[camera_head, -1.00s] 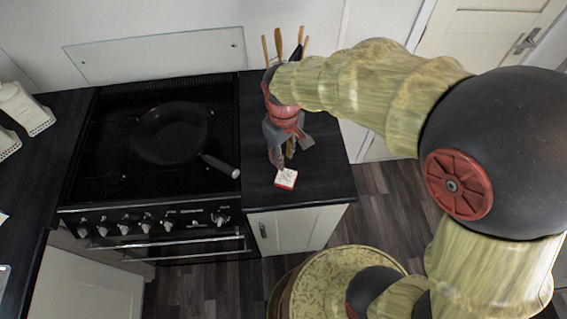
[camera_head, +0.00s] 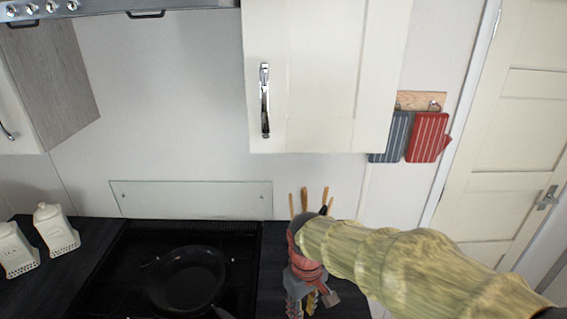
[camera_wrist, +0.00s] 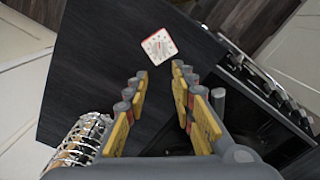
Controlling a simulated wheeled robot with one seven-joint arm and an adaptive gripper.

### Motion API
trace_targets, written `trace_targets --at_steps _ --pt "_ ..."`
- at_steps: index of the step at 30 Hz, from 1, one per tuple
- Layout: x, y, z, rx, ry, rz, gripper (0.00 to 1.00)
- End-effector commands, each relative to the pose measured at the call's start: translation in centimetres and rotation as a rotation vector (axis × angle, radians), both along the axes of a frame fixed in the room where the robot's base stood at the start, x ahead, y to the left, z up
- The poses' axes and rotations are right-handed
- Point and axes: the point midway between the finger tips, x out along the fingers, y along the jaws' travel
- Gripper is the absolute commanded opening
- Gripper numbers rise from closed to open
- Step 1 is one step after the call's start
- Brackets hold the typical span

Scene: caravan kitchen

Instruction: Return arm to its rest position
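My gripper (camera_head: 312,297) hangs over the dark worktop just right of the hob, at the bottom of the head view. In the wrist view my gripper (camera_wrist: 162,76) points down at the worktop (camera_wrist: 95,75). Its two yellow fingers are apart with nothing between them. A small white square timer with a red edge (camera_wrist: 158,46) lies on the worktop beyond the fingertips, apart from them. My arm comes in from the lower right of the head view, and part of it is out of the picture.
A black frying pan (camera_head: 188,278) sits on the hob. Utensils with wooden handles (camera_head: 304,201) stand behind my wrist; a shiny holder (camera_wrist: 82,140) is beside the fingers. A wall cupboard (camera_head: 320,75) hangs above. White canisters (camera_head: 56,229) stand at left.

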Motion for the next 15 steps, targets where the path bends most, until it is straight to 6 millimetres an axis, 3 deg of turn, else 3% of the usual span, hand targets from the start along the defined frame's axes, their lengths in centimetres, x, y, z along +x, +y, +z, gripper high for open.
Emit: trace_targets --at_steps 5,15 --pt "-2.2 -0.7 -0.8 -0.005 0.016 -0.093 0.25" --pt "-8.8 -6.8 6.0 0.073 -0.189 -0.371 0.25"
